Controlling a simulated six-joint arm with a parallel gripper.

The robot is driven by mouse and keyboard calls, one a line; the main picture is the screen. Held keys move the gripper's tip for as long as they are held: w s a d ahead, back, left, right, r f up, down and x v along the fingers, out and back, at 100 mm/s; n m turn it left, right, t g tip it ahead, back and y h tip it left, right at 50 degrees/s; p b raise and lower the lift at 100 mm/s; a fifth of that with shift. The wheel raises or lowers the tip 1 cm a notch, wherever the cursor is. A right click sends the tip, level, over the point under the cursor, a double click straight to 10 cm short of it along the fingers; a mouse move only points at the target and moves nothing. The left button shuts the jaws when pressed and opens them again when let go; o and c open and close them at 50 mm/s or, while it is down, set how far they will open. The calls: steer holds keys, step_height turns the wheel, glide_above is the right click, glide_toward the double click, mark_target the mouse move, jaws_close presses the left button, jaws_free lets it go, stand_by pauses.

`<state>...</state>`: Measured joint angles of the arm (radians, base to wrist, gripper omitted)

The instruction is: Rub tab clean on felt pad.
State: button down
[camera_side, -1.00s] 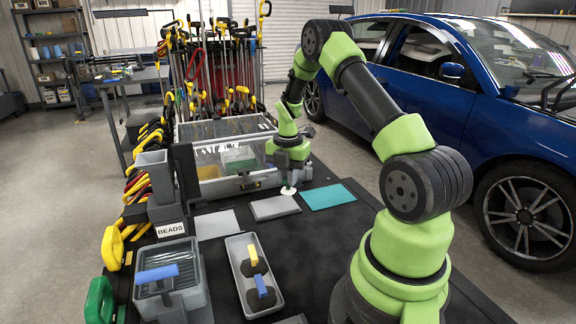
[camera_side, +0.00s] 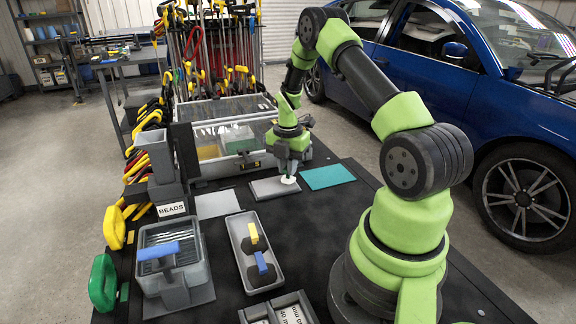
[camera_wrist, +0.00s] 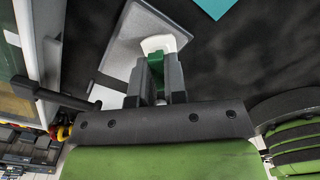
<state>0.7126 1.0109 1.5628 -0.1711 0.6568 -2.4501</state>
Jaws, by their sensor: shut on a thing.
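My gripper (camera_side: 290,170) is shut on a tab with a white, rounded end (camera_side: 288,179) and points down. In the wrist view the tab's white end (camera_wrist: 158,43) sticks out past the fingertips (camera_wrist: 158,78), with a green part between the fingers. The grey felt pad (camera_side: 268,189) is a raised block on the black bench; it also shows in the wrist view (camera_wrist: 133,45). The tab is over the pad's right part, near its edge. I cannot tell whether it touches the surface. Any dirt on the tab is too small to see.
A teal sheet (camera_side: 327,177) lies right of the pad and a pale grey sheet (camera_side: 216,204) left of it. A clear-fronted bin (camera_side: 228,158) stands just behind. A tray (camera_side: 240,238) with yellow- and blue-handled tools is nearer. Bench right of the tray is clear.

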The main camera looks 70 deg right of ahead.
steer(key=shift+f, duration=0.55)
stand_by(0.7)
steer(key=shift+w+a, duration=1.6)
steer(key=shift+a, duration=0.05)
steer(key=shift+s+d, duration=1.6)
steer(key=shift+d, duration=0.05)
steer(key=shift+w+a, duration=1.6)
steer(key=shift+a, duration=0.05)
steer(key=shift+s+d, duration=1.65)
steer(key=shift+w+a, duration=1.65)
